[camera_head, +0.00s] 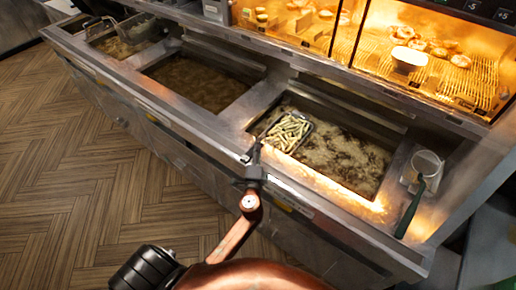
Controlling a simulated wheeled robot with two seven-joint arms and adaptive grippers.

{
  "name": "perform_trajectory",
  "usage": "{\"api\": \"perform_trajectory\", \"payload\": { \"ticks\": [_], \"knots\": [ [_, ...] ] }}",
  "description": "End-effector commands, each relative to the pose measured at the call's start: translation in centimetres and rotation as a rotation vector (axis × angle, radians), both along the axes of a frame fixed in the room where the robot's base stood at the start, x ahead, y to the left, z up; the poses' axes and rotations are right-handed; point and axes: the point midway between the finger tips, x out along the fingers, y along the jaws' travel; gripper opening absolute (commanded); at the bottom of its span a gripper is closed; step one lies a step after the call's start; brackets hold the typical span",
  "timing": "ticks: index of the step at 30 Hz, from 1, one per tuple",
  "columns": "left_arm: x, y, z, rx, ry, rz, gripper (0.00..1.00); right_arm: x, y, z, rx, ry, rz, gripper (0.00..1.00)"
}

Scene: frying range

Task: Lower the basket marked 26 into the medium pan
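A wire basket of pale fries (287,132) is at the front left of the right-hand pan (345,183), at or just above the bubbling oil; I cannot tell which. Its short handle points toward the front rim. My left gripper (251,160) is at this handle above the front rim and looks shut on it. No number is readable on the basket. The middle pan (205,83) holds dark, calm oil and no basket. Another basket (140,28) with a dark handle is at the left-hand pan (113,48). My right gripper is not in view.
A metal scoop (426,162) with a dark green handle lies on the ledge right of the right-hand pan. A lit warming cabinet (430,55) with food stands behind the pans. The wooden floor (85,165) in front is clear.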

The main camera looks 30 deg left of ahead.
Motion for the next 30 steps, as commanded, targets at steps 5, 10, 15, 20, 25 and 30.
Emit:
{"api": "perform_trajectory", "payload": {
  "ticks": [5,10,15,20,25,30],
  "knots": [
    [-0.7,-0.3,-0.2,-0.001,0.003,0.0,0.37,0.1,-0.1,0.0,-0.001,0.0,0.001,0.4],
    [-3.3,-1.6,-0.2,-0.003,0.002,0.0,0.37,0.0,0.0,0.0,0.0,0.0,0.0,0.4],
    [-6.5,-3.3,-0.3,-0.001,0.003,0.0,0.37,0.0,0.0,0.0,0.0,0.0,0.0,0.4],
    [-9.0,-4.5,-0.2,0.0,0.002,0.0,0.37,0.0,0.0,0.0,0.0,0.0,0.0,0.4],
    [-10.4,-5.3,-0.2,0.0,0.0,0.001,0.37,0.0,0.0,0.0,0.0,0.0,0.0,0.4],
    [-10.7,-5.5,-0.1,0.0,-0.001,0.001,0.37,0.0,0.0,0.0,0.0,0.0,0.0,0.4]
  ]
}}
